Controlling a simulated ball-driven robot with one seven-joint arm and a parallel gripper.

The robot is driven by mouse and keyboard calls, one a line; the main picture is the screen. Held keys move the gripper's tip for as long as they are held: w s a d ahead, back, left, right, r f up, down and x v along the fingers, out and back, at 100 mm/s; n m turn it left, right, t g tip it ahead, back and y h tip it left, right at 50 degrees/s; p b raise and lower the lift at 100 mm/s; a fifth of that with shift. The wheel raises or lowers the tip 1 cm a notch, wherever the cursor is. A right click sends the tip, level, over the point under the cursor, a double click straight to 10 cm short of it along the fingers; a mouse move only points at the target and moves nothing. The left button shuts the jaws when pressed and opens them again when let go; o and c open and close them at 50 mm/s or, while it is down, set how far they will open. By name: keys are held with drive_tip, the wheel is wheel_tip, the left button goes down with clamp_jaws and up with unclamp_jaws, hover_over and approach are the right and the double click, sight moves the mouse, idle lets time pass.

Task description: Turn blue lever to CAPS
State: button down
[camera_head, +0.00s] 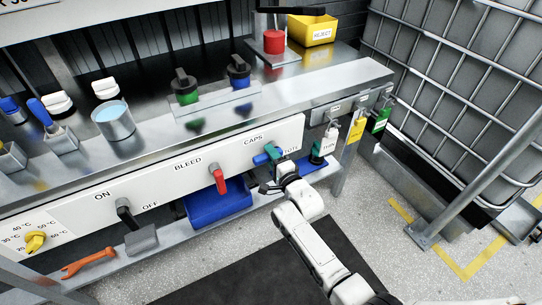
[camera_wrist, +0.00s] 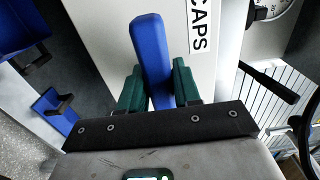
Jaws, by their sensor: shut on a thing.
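The blue lever (camera_head: 261,159) is on the white front panel, just below the CAPS label (camera_head: 253,140). In the head view its visible end points left, out past my fingers. My gripper (camera_head: 275,154) is at the lever, with its teal fingers over part of it. In the wrist view the blue lever (camera_wrist: 151,50) runs up between the two green fingers of my gripper (camera_wrist: 158,88), which are shut on it. The CAPS label (camera_wrist: 201,24) is to the right of the lever there. The lever's pivot is hidden by my gripper.
A red lever (camera_head: 218,178) sits left under BLEED, and a black ON/OFF lever (camera_head: 127,212) farther left. A blue bin (camera_head: 218,207) is below the panel.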

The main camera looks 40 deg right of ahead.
drive_tip(key=shift+f, duration=0.1)
drive_tip(key=c, duration=0.9)
unclamp_jaws()
drive_tip(key=p+v, duration=0.2)
drive_tip(key=v, duration=0.8)
drive_tip(key=shift+s+a, duration=0.1)
drive_tip(key=shift+s, duration=0.3)
